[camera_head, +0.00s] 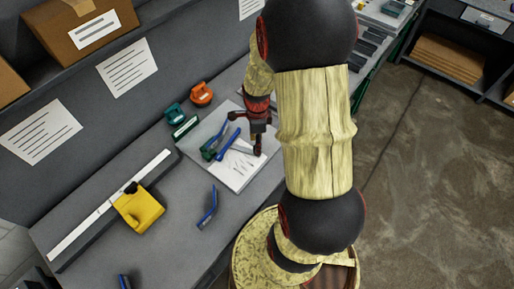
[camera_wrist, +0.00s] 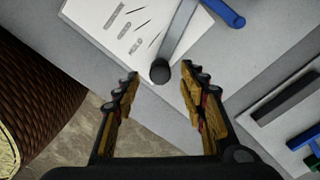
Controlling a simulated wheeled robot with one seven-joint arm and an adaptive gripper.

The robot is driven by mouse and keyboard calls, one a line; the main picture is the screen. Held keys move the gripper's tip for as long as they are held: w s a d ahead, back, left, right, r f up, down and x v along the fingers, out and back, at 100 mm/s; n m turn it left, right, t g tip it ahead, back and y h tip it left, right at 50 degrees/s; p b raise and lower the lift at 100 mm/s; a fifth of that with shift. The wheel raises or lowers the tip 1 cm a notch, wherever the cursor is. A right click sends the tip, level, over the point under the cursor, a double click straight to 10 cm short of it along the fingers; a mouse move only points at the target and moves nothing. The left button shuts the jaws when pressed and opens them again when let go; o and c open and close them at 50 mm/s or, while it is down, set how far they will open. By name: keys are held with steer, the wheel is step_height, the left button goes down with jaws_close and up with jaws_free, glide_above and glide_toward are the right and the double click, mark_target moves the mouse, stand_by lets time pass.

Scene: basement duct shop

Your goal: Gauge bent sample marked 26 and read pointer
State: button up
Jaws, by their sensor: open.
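My gripper (camera_head: 245,134) is open above a white sheet (camera_head: 240,172) on the grey bench. In the wrist view, my fingertips (camera_wrist: 160,74) stand either side of the round black end of a grey bar (camera_wrist: 177,35), with gaps showing; contact cannot be told. Blue bent pieces (camera_head: 219,137) and a green part (camera_head: 208,153) lie by the sheet, partly behind my gripper. Another blue bent piece (camera_head: 207,208) lies apart on the bench, and a further one (camera_head: 124,282) is cut off at the bottom edge. No number 26 or pointer reading is legible.
A yellow block (camera_head: 139,207) sits against a long pale strip (camera_head: 108,205) at left. Orange (camera_head: 201,94) and green (camera_head: 174,113) devices stand behind the sheet. Cardboard boxes (camera_head: 82,30) sit on the shelf above.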

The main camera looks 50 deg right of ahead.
steer(key=shift+f, duration=1.7)
steer(key=shift+c, duration=0.5)
jaws_close()
